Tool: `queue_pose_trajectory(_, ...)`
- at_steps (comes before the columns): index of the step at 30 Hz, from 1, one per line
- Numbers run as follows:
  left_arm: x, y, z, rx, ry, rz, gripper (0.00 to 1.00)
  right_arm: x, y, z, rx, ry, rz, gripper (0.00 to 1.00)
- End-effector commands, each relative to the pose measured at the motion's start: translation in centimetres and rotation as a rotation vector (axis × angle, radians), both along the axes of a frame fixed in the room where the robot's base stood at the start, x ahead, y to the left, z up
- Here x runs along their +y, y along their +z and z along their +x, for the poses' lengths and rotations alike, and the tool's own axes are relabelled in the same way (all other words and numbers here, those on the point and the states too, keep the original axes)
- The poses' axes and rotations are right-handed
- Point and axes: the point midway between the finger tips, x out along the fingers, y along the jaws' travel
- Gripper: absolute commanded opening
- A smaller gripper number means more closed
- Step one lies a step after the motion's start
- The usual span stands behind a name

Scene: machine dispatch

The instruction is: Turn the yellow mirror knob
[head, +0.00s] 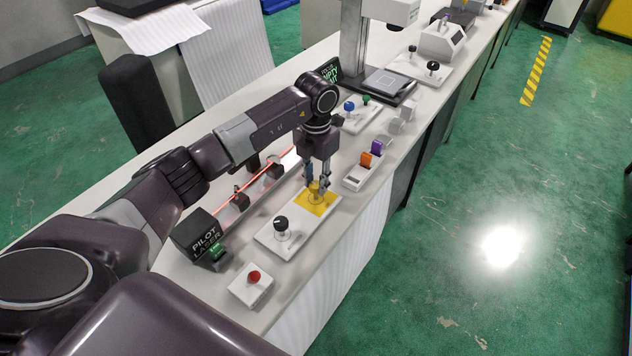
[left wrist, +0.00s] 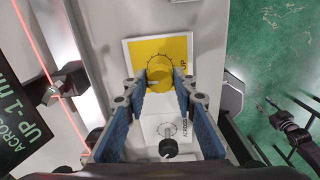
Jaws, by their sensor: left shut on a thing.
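The yellow mirror knob (head: 315,187) stands on the yellow patch of a white two-knob panel (head: 268,236). In the left wrist view the yellow knob (left wrist: 159,69) sits between my blue-padded fingers, with "UP" printed beside it. My left gripper (head: 317,188) comes down from above and is shut on the yellow knob, partly hiding it in the head view. A black knob (head: 281,224) stands on the near half of the same panel, marked "ACROSS" in the left wrist view.
A pilot laser box (head: 204,238) sends a red beam past small mounts left of the panel. A red button box (head: 251,284) stands in front. A white holder (head: 362,172) with orange and purple pieces stands to the right. The bench edge is close on the right.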

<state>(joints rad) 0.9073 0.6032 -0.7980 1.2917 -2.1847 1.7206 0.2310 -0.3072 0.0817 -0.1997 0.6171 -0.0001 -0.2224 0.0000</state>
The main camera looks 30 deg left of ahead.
Motion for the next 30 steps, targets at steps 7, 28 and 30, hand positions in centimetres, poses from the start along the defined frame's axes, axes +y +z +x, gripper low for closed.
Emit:
queue_pose_trajectory(7,0.1,0.0,0.0,-0.001,-0.106,0.002,0.01,0.0,-1.4,0.9,-0.013,0.001,0.0,0.4)
queue_pose_trajectory(28,0.0,0.2,0.1,-0.002,-0.105,0.0,0.43,0.4,-1.3,0.8,-0.012,-0.001,0.005,0.4)
queue_pose_trajectory(30,0.0,0.8,0.1,-0.003,-0.105,0.0,0.43,0.3,-1.3,0.8,-0.011,-0.001,0.005,0.4)
